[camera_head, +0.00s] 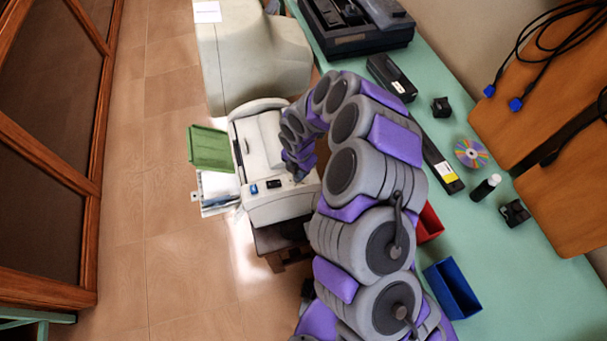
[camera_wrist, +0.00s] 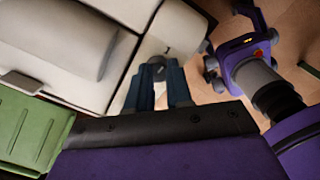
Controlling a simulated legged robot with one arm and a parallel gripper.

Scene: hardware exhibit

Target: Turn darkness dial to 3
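The white machine (camera_head: 265,145) stands beyond my arm in the head view, and its pale casing (camera_wrist: 115,75) fills much of the wrist view. A small dark grey knob-like part, which I take for the darkness dial (camera_wrist: 157,61), sits on the casing at my fingertips. Its pointer and the number 3 cannot be read. My gripper (camera_wrist: 158,80) has its two blue-grey fingers apart, one on each side of that part. Whether they press on it cannot be told.
A green tray (camera_head: 210,148) juts from the machine's left side, above papers (camera_head: 217,188). A teal counter (camera_head: 540,290) at right holds a blue bin (camera_head: 452,290) and a red bin (camera_head: 430,223).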

